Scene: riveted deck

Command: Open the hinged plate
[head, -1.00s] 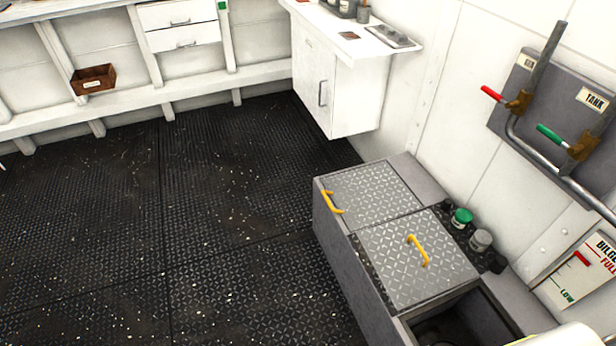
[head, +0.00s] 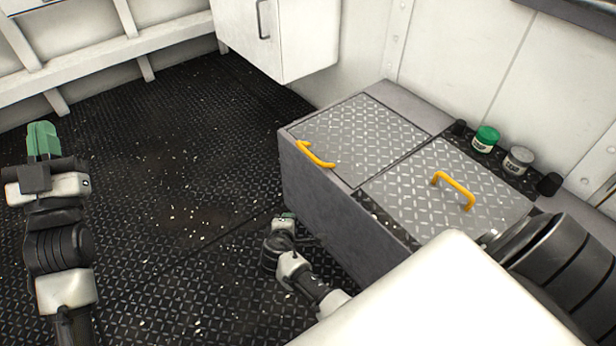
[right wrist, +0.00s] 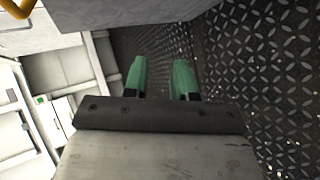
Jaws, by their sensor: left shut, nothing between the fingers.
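A grey bench box (head: 330,215) has two diamond-patterned plates lying flat on top. The left plate (head: 365,135) has a yellow handle (head: 316,155) at its front edge. The right plate (head: 440,190) has a yellow handle (head: 454,188) near its middle. I cannot tell which is hinged; no hinges show. My left gripper (head: 42,140) is shut and empty, raised over the floor, well left of the box. My right gripper (head: 285,217) is low beside the box's front wall, touching neither handle. In the right wrist view its green fingers (right wrist: 160,75) are apart and empty; a yellow handle (right wrist: 17,8) shows at the corner.
A green-lidded jar (head: 486,139), a grey-lidded jar (head: 518,161) and dark cups stand behind the right plate. A white wall cabinet (head: 285,40) hangs beyond the box. The dark riveted floor (head: 170,190) is clear to the left. My own body covers the lower right.

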